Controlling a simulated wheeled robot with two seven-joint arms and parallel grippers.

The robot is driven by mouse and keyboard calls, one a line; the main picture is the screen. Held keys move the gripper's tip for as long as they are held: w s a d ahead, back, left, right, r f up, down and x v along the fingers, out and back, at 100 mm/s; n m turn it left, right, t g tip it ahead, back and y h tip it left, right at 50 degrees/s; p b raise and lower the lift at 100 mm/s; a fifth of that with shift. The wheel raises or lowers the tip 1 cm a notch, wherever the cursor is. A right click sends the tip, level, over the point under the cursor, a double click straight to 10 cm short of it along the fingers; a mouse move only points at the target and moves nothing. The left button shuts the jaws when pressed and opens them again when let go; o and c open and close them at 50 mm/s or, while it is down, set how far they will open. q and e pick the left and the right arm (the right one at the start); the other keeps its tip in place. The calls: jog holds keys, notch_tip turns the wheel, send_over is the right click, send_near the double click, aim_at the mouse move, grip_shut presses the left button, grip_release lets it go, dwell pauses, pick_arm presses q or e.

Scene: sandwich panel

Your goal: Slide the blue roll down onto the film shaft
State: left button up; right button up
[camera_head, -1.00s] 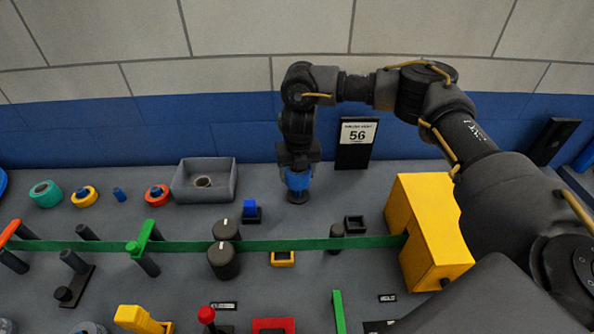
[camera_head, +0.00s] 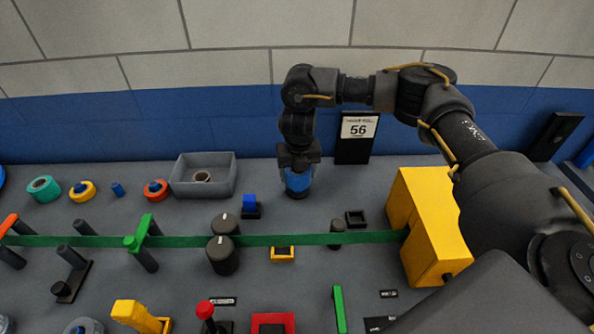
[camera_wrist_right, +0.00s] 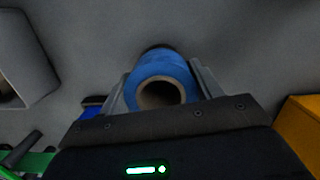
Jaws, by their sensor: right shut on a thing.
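The blue roll (camera_head: 297,181) is between the fingers of my right gripper (camera_head: 298,166), at the back of the bench. In the right wrist view the gripper is shut on the blue roll (camera_wrist_right: 163,70), with a finger on each side. Its hollow core faces the camera, and I cannot make out a shaft inside it. A dark round base (camera_head: 297,195) shows just under the roll, mostly covered by it. The film shaft itself is hidden, and I cannot tell how far the roll is around it. My left gripper is out of view.
A grey bin (camera_head: 203,186) stands left of the roll, and a small blue block on a black holder (camera_head: 250,207) is nearer. A green strip (camera_head: 290,240) crosses the bench to a yellow box (camera_head: 438,235). A sign marked 56 (camera_head: 356,137) stands behind.

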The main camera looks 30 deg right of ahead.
jog(key=shift+f+b, duration=0.65)
jog(key=shift+f, duration=0.75)
jog(key=o, duration=1.1)
jog(key=shift+r, duration=0.15)
notch_tip(320, 180, up, 10)
jog(key=p, duration=0.9)
jog(key=shift+f, duration=0.25)
jog(key=shift+f, duration=0.1)
